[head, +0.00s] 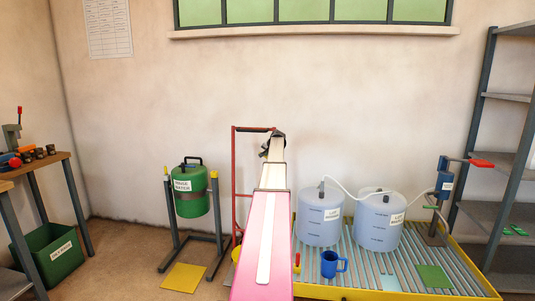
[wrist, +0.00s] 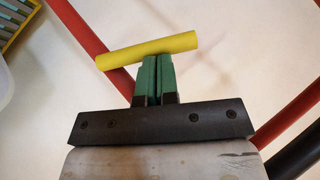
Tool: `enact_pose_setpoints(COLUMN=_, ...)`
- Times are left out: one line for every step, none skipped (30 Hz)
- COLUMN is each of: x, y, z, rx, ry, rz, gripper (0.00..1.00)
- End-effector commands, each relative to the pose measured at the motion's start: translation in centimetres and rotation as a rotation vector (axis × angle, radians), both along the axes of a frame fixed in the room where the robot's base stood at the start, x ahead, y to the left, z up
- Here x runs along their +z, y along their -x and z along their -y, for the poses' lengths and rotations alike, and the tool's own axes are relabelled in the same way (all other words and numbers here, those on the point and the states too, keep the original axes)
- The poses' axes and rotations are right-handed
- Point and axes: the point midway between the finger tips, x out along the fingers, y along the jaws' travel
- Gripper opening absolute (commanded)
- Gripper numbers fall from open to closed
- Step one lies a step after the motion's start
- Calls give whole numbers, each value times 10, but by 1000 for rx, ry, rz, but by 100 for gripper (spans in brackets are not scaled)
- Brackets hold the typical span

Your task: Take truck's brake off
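The truck is a red tubular frame (head: 234,185) standing upright near the back wall, mostly hidden behind my arm in the head view. Its red tubes also show in the wrist view, on the left (wrist: 92,45) and right (wrist: 290,118). A yellow bar (wrist: 150,50), possibly the brake lever, lies slightly tilted across the fingertips of my gripper (wrist: 153,62). The green fingers are together, with only a thin line between them. The bar runs crosswise at their tips and is not between them; contact cannot be told. In the head view my arm hides the fingers.
Two bluish drums (head: 320,216) (head: 379,220) and a blue jug (head: 331,264) stand on a yellow-edged slatted platform (head: 455,272) at right. A green canister (head: 191,198) hangs on a stand at left. A yellow floor square (head: 184,278) lies before it.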

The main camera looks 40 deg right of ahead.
Motion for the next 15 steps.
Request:
enact_pose_setpoints(x=-5, y=-3, z=-4, rx=8, ry=-9, rz=-6, gripper=0)
enact_pose_setpoints(x=-5, y=-3, z=-5, rx=8, ry=-9, rz=-6, gripper=0)
enact_pose_setpoints(x=-5, y=-3, z=-5, rx=7, ry=-11, rz=-6, gripper=0)
enact_pose_setpoints(x=-6, y=-3, z=-5, rx=8, ry=-11, rz=-7, gripper=0)
enact_pose_setpoints(x=-6, y=-3, z=-5, rx=8, ry=-11, rz=-7, gripper=0)
enact_pose_setpoints(x=-6, y=-3, z=-5, rx=9, ry=-12, rz=-7, gripper=0)
enact_pose_setpoints(x=-6, y=-2, z=-5, rx=9, ry=-12, rz=-7, gripper=0)
enact_pose_setpoints(x=-5, y=-2, z=-4, rx=9, ry=-12, rz=-7, gripper=0)
enact_pose_setpoints(x=-5, y=-1, z=-4, rx=9, ry=-12, rz=-8, gripper=0)
enact_pose_setpoints(x=-5, y=0, z=-3, rx=9, ry=-12, rz=-8, gripper=0)
enact_pose_setpoints(x=-5, y=0, z=-2, rx=9, ry=-12, rz=-8, gripper=0)
enact_pose_setpoints(x=-4, y=2, z=-1, rx=9, ry=-12, rz=-8, gripper=0)
enact_pose_setpoints(x=-3, y=3, z=0, rx=9, ry=-12, rz=-8, gripper=0)
enact_pose_setpoints(x=-3, y=4, z=1, rx=9, ry=-12, rz=-8, gripper=0)
enact_pose_setpoints(x=-2, y=5, z=2, rx=8, ry=-12, rz=-8, gripper=0)
